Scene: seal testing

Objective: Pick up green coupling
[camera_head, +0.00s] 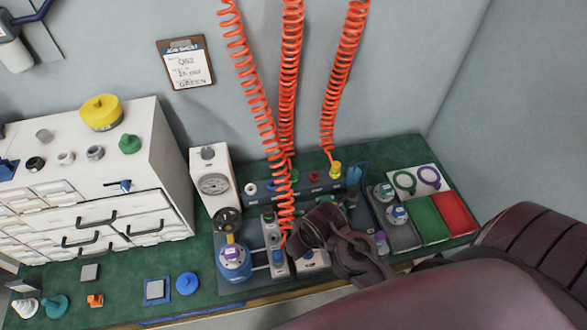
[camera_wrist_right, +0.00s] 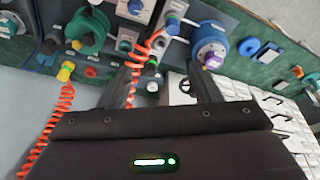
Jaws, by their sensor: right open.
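I cannot tell for certain which green part is the coupling. The middle orange hose (camera_head: 290,60) ends in a small greenish fitting (camera_head: 291,153) at the port row, hard to make out. A green round part (camera_wrist_right: 86,32) shows at the upper left in the right wrist view, apart from my fingers. A green knobbed piece (camera_head: 130,144) stands on the white cabinet, and a teal piece (camera_head: 55,305) lies at the bench's left. My right gripper (camera_head: 318,246) is open and looks empty over the test station, beside a blue hose coupling (camera_head: 278,257). My left gripper is out of view.
A yellow coupling (camera_head: 335,168) is on the right hose. A blue vessel (camera_head: 234,262) with a purple top stands left of my gripper, near a white gauge unit (camera_head: 213,184). Green (camera_head: 428,218) and red (camera_head: 455,212) trays lie right. The hanging hoses crowd the middle.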

